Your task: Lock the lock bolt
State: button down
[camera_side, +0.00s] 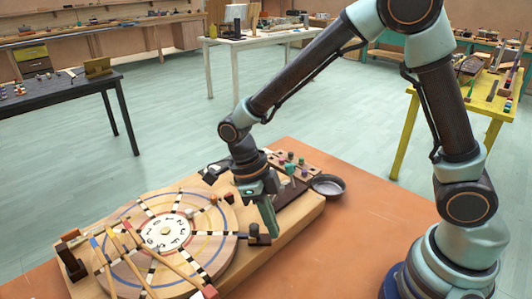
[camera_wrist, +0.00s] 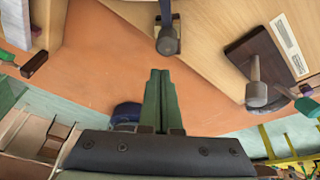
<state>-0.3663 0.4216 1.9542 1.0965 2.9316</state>
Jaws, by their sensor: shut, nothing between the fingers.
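A small dark bolt block with a rounded knob (camera_side: 259,238) sits on the wooden board (camera_side: 272,247) at the right edge of the round wooden disk (camera_side: 160,232). I take it for the lock bolt. A grey knob on a dark base (camera_wrist: 167,40), apparently the same part, shows just beyond my fingertips in the wrist view. My gripper (camera_side: 274,236) points down beside the knob, on its right in the side view. Its green fingers (camera_wrist: 160,72) are together and empty. I cannot tell whether they touch the knob.
A dark plate (camera_wrist: 246,58) with another grey knob (camera_wrist: 256,93) lies to the right in the wrist view. Coloured pegs (camera_side: 291,168) stand behind my gripper. A dark bowl (camera_side: 328,186) is at the board's far right. Sticks (camera_side: 160,258) lie across the disk. The orange tabletop (camera_side: 365,215) is clear on the right.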

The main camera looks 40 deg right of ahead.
jog(key=s+v, duration=0.1)
jog(key=v, duration=0.8)
jog(key=shift+s+r, duration=0.25)
jog(key=shift+r, duration=0.25)
jog(key=shift+d, duration=0.1)
jog(key=s+d+r+n+t, duration=0.1)
jog(key=d+r+n+t, duration=0.1)
jog(key=n, duration=0.7)
jog(key=s+d+r+n+t+y, duration=0.1)
jog(key=d+n+t, duration=0.3)
jog(key=n, duration=0.6)
jog(key=s+d+r+n+t, duration=0.1)
jog(key=d+r+n+t, duration=0.2)
jog(key=d+n, duration=0.3)
jog(key=r+n, duration=0.1)
jog(key=n, duration=0.3)
jog(key=shift+d, duration=0.25)
